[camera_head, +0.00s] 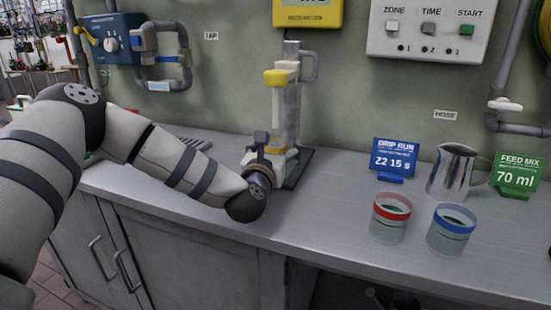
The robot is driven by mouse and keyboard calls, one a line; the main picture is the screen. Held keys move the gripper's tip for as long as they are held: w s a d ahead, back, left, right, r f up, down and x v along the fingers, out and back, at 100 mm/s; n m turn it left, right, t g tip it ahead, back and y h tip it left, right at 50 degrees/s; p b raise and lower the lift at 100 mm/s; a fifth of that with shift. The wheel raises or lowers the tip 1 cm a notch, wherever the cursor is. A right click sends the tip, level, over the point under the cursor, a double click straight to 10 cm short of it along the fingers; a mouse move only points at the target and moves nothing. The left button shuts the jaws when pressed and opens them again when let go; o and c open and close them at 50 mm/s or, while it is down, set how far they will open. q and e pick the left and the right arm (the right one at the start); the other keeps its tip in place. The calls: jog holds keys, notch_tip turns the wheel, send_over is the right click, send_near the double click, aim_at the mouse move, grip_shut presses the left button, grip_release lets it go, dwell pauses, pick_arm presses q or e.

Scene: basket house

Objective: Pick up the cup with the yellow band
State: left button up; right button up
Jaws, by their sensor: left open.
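The cup with the yellow band (276,150) stands at the foot of an upright stand (287,105) on the counter. Only part of it shows; my left gripper hides the rest. My left gripper (266,150) comes in from the left, low over the counter, with its open fingers at the cup. I cannot tell whether the fingers touch it. My right gripper is not in view.
A red-banded cup (390,222) and a blue-banded cup (451,233) stand on the right of the counter (325,215). Behind them are a blue sign (394,158), a metal jug (453,172) and a green sign (516,176). The counter between stand and red-banded cup is clear.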

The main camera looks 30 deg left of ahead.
pick_arm(q)
jog(key=c, duration=1.4)
jog(key=shift+c, duration=0.2)
jog(key=shift+r, duration=0.1)
